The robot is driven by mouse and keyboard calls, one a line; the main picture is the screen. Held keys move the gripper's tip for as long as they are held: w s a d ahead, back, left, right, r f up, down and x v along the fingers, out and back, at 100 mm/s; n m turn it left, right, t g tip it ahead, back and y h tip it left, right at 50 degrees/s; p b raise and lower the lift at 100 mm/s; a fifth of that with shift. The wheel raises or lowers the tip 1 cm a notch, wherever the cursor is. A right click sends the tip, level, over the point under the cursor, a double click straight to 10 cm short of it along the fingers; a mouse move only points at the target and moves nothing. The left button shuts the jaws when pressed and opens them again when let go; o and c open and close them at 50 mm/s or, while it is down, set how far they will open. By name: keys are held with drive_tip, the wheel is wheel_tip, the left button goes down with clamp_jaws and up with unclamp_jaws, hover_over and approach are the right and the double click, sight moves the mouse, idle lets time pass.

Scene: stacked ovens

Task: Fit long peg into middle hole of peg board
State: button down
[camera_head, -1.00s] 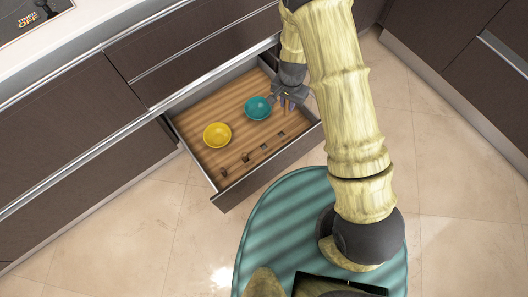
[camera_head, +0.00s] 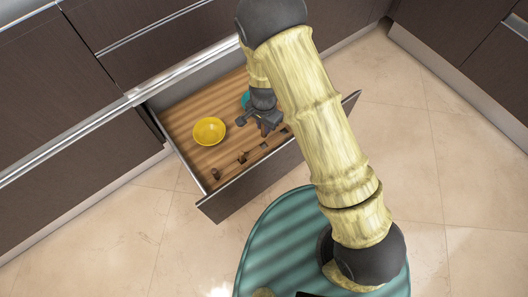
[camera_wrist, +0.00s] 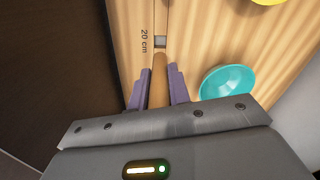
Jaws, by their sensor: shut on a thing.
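The long peg (camera_wrist: 158,90) is a light wooden stick between the purple fingers of my gripper (camera_wrist: 158,84) in the wrist view. My gripper is shut on it. In the head view my gripper (camera_head: 265,128) is over the front right part of the open drawer. The peg board (camera_head: 190,155) seems to be the drawer's wooden bottom, with small dark holes or pegs along its front. My arm hides part of it.
A yellow bowl (camera_head: 209,131) stands left of my gripper in the drawer. A teal bowl (camera_wrist: 228,83) is close to the right finger in the wrist view and mostly hidden in the head view. The drawer's front wall (camera_head: 250,180) runs close below the row.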

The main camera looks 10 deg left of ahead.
drive_tip(key=shift+f, duration=0.1)
drive_tip(key=b, duration=0.3)
hover_over(264, 148)
wheel_tip(264, 148, down, 5)
drive_tip(key=shift+r, duration=0.1)
drive_tip(key=shift+f+b, duration=1.35)
drive_tip(key=shift+f, duration=1.2)
drive_tip(key=shift+f, duration=0.15)
drive_tip(key=c, duration=1.3)
unclamp_jaws()
